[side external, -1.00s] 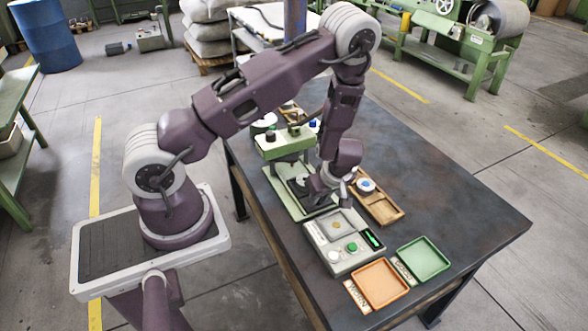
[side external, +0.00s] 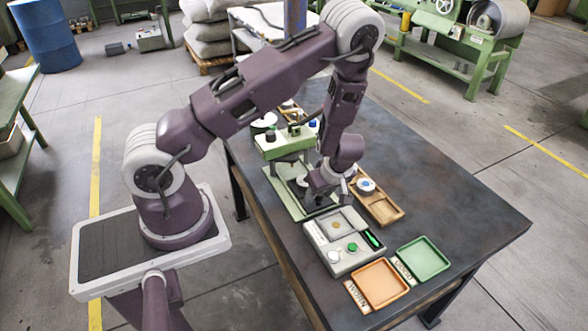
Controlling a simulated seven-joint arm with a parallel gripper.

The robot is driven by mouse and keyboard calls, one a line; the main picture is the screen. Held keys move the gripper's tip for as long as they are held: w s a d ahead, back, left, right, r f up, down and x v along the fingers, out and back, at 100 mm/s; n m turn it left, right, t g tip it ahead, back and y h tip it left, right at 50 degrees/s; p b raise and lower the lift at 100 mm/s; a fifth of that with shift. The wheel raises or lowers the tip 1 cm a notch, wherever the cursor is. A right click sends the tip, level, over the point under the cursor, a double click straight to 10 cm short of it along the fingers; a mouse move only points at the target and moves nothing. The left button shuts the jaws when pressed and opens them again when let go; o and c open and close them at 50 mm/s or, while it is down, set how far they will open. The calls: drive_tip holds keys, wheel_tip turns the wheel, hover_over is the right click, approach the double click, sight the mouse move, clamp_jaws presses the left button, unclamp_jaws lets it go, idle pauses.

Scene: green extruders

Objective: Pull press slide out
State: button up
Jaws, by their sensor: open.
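The green press (side external: 284,146) stands on the table near its left edge, with a pale green base plate (side external: 284,190) reaching toward the front. The dark press slide lies low on this base, largely hidden by my gripper. My gripper (side external: 318,204) points down at the front right part of the press base, over or at the slide. It is open. I cannot tell whether its fingers touch the slide or stand around a part of it.
An orange tray (side external: 380,284) and a green tray (side external: 422,259) lie farther front. A wooden tray (side external: 388,212) is right of my gripper. The table's right side is clear.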

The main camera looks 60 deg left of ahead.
drive_tip(key=shift+r, duration=3.55)
